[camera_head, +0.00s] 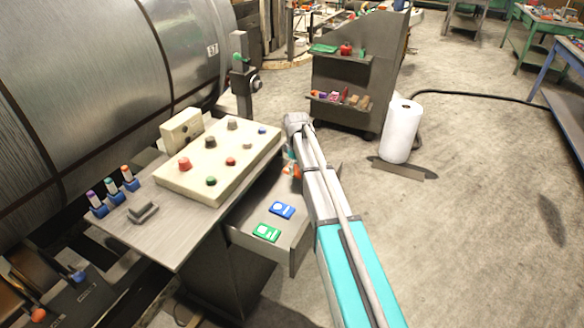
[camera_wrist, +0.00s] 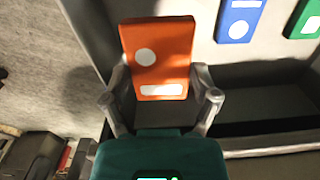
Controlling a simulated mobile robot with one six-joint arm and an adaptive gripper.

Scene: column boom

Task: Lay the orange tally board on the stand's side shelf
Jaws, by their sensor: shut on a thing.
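The orange tally board (camera_wrist: 172,68), with a white disc and a white bar, is between the two fingers of my gripper (camera_wrist: 160,88) in the wrist view. My gripper is shut on it. In the head view only a small orange bit (camera_head: 297,170) shows beside my arm, which hides most of my gripper. The stand's side shelf (camera_head: 297,236) is a grey, rimmed tray to the right of the stand (camera_head: 194,226). The board is over the shelf's far part. I cannot tell whether it touches the shelf.
A blue board (camera_head: 281,210) and a green board (camera_head: 267,232) lie on the shelf's nearer part. The stand top carries a cream button panel (camera_head: 190,190). A dark tool rack (camera_head: 340,82) and a white roll (camera_head: 401,131) stand beyond. The floor at right is mostly clear.

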